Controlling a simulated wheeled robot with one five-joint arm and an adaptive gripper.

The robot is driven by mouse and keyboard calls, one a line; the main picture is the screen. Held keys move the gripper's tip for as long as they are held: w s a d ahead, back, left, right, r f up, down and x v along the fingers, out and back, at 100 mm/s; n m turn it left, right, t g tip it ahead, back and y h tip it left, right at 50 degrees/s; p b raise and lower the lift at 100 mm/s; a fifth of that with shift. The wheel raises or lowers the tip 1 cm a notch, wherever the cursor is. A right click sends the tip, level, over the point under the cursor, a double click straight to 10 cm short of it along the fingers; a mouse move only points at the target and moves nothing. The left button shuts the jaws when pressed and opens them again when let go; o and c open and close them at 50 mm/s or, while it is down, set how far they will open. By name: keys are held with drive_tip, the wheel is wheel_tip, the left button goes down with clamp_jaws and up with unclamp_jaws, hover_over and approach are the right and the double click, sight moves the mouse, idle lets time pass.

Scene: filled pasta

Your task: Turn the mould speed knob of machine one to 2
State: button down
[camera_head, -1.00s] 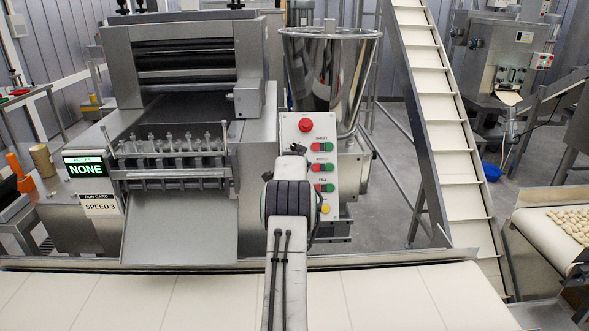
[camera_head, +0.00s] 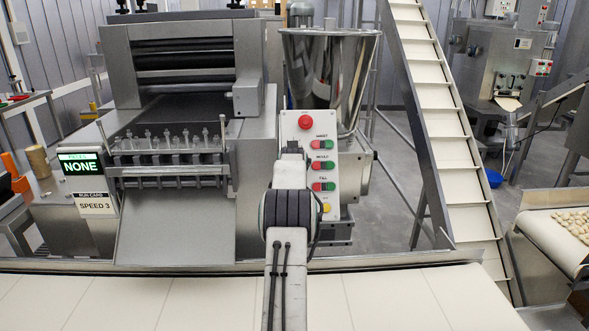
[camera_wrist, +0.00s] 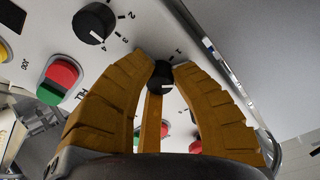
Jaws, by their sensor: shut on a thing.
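The control panel of machine one (camera_head: 292,131) is white, with red and green button pairs labelled SHEET, MOULD and FILL. In the wrist view, my gripper (camera_wrist: 166,68) has its brown fingers closed around a black knob (camera_wrist: 160,77). A mark "1" shows beside that knob. A second black knob (camera_wrist: 94,22), beside the FILL buttons (camera_wrist: 58,80), is free, with marks 2, 3 and 4 visible. In the head view my arm covers the knobs.
A red stop button (camera_head: 305,122) is above and a yellow button (camera_head: 326,208) low on the panel. A screen (camera_head: 81,164) reads NONE, above a run card (camera_head: 96,205) reading SPEED 3. A pale conveyor belt (camera_head: 400,300) crosses the front.

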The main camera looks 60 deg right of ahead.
drive_tip(key=c, duration=1)
unclamp_jaws()
drive_tip(key=shift+c, duration=0.2)
drive_tip(key=v, duration=1.1)
drive_tip(key=shift+a, duration=0.4)
drive_tip(key=shift+s+r, duration=0.1)
drive_tip(key=shift+s, duration=0.05)
